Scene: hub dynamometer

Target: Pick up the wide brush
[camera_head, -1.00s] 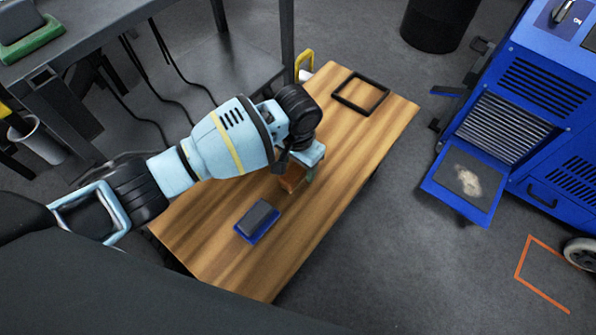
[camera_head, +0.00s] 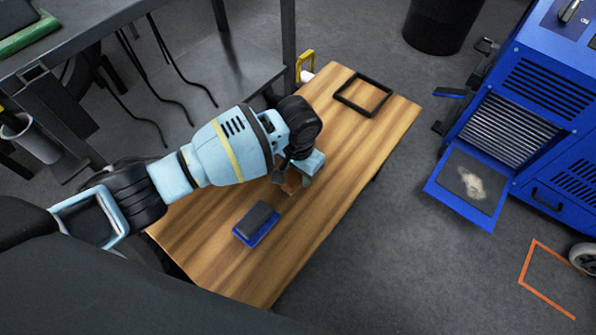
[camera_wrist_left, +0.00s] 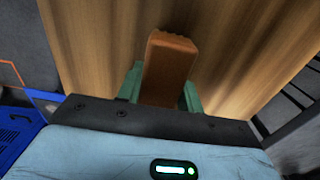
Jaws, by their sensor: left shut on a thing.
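The wide brush (camera_wrist_left: 168,68) shows in the left wrist view as a brown-orange block between the two green fingers of my left gripper (camera_wrist_left: 160,92). The fingers are shut on it. In the head view my left gripper (camera_head: 305,178) is low over the middle of the wooden bench, and a small brown part of the brush (camera_head: 291,181) shows beside it. The rest of the brush is hidden by the gripper. I cannot tell whether the brush touches the bench. My right gripper is not in view.
The wooden bench (camera_head: 225,255) also carries a blue and dark grey block (camera_head: 256,224) near its front and a black square frame (camera_head: 363,94) at its far end. A blue machine (camera_head: 540,130) with a dusty tray (camera_head: 466,185) stands right. A dark table (camera_head: 75,45) stands left.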

